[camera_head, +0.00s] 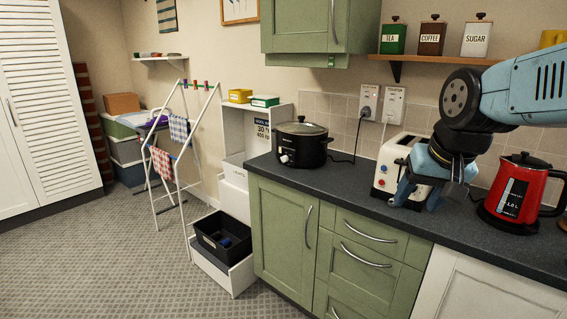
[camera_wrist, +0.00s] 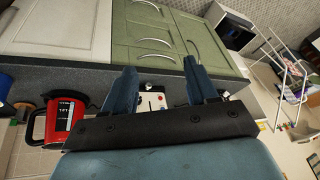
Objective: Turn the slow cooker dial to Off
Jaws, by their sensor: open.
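The slow cooker (camera_head: 302,145) is black with a glass lid and stands on the dark worktop at the left end, near the wall. Its pale dial (camera_head: 285,158) is on the front; its setting is too small to read. My gripper (camera_head: 418,203) is open and empty, fingers down, in front of the toaster and well to the right of the cooker. In the wrist view the blue fingers of my gripper (camera_wrist: 159,66) are spread apart, with part of the toaster showing between them. I cannot make out the slow cooker in the wrist view.
The white toaster (camera_head: 382,178) stands between cooker and gripper. A red kettle (camera_head: 517,190) is to the right. A cable runs from the cooker to a wall socket (camera_head: 367,100). Green cupboards (camera_head: 280,225) are below; a wall cupboard (camera_head: 315,25) hangs above the cooker.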

